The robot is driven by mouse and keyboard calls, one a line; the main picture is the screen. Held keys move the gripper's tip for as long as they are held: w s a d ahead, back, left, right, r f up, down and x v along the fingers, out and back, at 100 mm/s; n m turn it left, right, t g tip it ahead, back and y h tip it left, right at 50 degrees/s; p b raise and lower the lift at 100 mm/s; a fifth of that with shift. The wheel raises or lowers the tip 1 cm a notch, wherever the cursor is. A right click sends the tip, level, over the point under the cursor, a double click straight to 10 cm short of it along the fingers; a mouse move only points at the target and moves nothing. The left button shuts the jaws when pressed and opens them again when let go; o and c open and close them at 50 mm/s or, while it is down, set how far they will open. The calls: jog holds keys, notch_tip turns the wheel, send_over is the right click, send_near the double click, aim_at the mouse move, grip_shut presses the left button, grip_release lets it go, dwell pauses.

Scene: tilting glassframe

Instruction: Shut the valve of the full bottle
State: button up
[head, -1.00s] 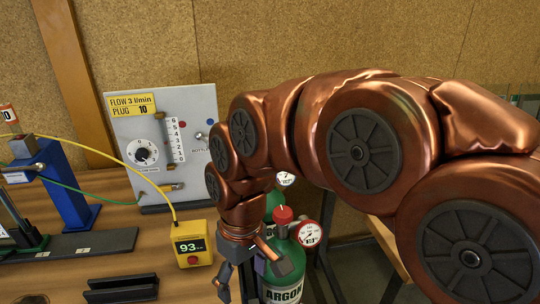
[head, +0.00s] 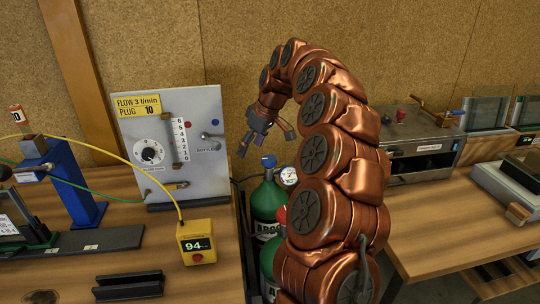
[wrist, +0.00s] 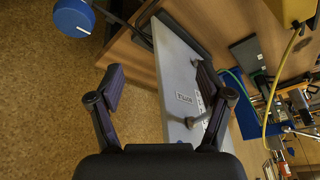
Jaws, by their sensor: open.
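Two green argon bottles stand beside the bench. The rear bottle (head: 266,199) has a blue valve knob (head: 268,160) and a white-faced gauge (head: 289,176), too small to read. The front bottle (head: 267,268) is mostly hidden by my arm; only an edge of its red knob (head: 282,215) shows, and its gauge is hidden. I cannot tell which bottle is full. My gripper (head: 266,142) is open and empty, above and near the blue knob, not touching it. In the wrist view the blue knob (wrist: 73,17) lies at the upper left, outside the fingers.
The grey flow panel (head: 200,169) stands close left of my gripper, with a dial, flow tube and small lever. A yellow meter (head: 196,243) reads about 94 on the bench. The cork wall (head: 230,60) is behind. A second bench (head: 440,225) stands right.

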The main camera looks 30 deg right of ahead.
jog(key=h, duration=0.1)
send_near(269, 158)
jog(key=f, duration=0.1)
jog(key=shift+m, duration=0.3)
jog(key=shift+p+x, duration=1.45)
jog(key=shift+x, duration=2.55)
jog(key=shift+w, duration=0.1)
jog(key=c, duration=1.2)
jog(key=shift+o, duration=0.2)
